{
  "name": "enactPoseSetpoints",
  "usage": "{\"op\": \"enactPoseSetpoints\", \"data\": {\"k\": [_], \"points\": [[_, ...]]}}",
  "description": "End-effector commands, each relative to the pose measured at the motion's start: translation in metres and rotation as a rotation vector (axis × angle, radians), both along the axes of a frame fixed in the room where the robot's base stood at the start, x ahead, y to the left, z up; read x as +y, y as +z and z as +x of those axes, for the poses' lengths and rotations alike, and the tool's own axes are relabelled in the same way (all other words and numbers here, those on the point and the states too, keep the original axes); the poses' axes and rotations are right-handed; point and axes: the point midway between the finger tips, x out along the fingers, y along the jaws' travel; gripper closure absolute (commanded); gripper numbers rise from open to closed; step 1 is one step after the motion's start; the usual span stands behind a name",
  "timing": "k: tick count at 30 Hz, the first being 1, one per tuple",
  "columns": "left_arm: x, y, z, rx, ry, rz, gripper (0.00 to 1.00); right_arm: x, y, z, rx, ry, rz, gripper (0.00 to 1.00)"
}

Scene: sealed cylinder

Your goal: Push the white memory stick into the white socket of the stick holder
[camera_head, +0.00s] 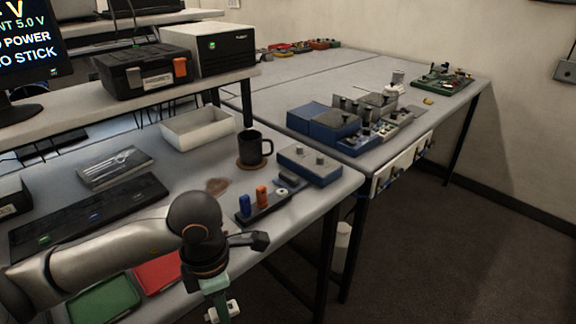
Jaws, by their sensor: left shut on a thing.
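The black stick holder (262,212) lies on the near table close to its right edge. A blue stick (244,205) and an orange stick (262,196) stand upright in it. A round white piece (282,191), seemingly the white socket, is at its right end. My left gripper (219,303) points down at the bottom of the view, in front of the table edge, lower in the picture than the holder and apart from it. It is shut on a small white piece (233,308), which looks like the white memory stick. Its lower end is hard to make out.
A dark mug (249,150) on a coaster and a blue-grey box (310,165) stand behind the holder. A green tray (104,299) and a red tray (158,272) lie below my left arm. An open bin (197,127) is farther back.

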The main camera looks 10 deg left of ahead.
Motion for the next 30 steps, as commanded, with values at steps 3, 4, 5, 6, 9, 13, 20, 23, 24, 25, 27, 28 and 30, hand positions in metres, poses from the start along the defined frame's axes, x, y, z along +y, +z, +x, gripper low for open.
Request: {"op": "enactPoseSetpoints", "data": {"k": [3,4,5,6,9,13,20,23,24,25,27,28,30], "points": [[0.005,-0.014,-0.003,0.002,-0.242,-0.002,1.0,0.0,0.004,0.0,0.0,0.0,0.0,0.65],[0.006,-0.017,-0.003,0.002,-0.304,-0.001,1.0,0.0,0.005,0.0,0.0,0.0,0.0,0.65],[0.007,-0.02,-0.004,0.002,-0.367,-0.001,1.0,0.0,0.005,0.0,0.0,0.0,0.0,0.65],[0.009,-0.025,-0.005,0.001,-0.449,-0.001,1.0,0.0,0.006,0.0,0.0,0.0,0.0,0.65],[0.013,-0.036,-0.007,-0.001,-0.657,-0.003,1.0,0.0,0.008,0.0,0.0,0.0,0.0,0.65],[0.019,-0.05,-0.011,-0.002,-0.927,-0.004,1.0,0.0,0.011,0.0,0.0,0.0,0.0,0.65],[0.031,-0.074,-0.02,-0.006,-1.408,-0.004,1.0,0.0,0.015,0.0,0.0,0.0,0.0,0.65],[0.036,-0.084,-0.024,-0.006,-1.614,-0.005,1.0,0.0,0.017,0.0,0.0,0.0,0.0,0.65],[0.038,-0.088,-0.026,-0.008,-1.692,-0.004,1.0,0.0,0.018,0.0,0.0,0.0,0.0,0.65],[0.039,-0.091,-0.027,-0.007,-1.746,-0.004,1.0,0.0,0.018,0.0,0.0,0.0,0.0,0.65],[0.042,-0.096,-0.03,-0.007,-1.861,-0.003,1.0,0.0,0.019,0.0,0.0,0.0,0.0,0.65],[0.043,-0.098,-0.031,-0.008,-1.905,-0.002,1.0,0.0,0.02,0.0,0.0,0.0,0.0,0.65],[0.045,-0.102,-0.033,-0.009,-1.991,-0.002,1.0,0.0,0.02,0.0,0.001,0.0,0.0,0.65]]}}
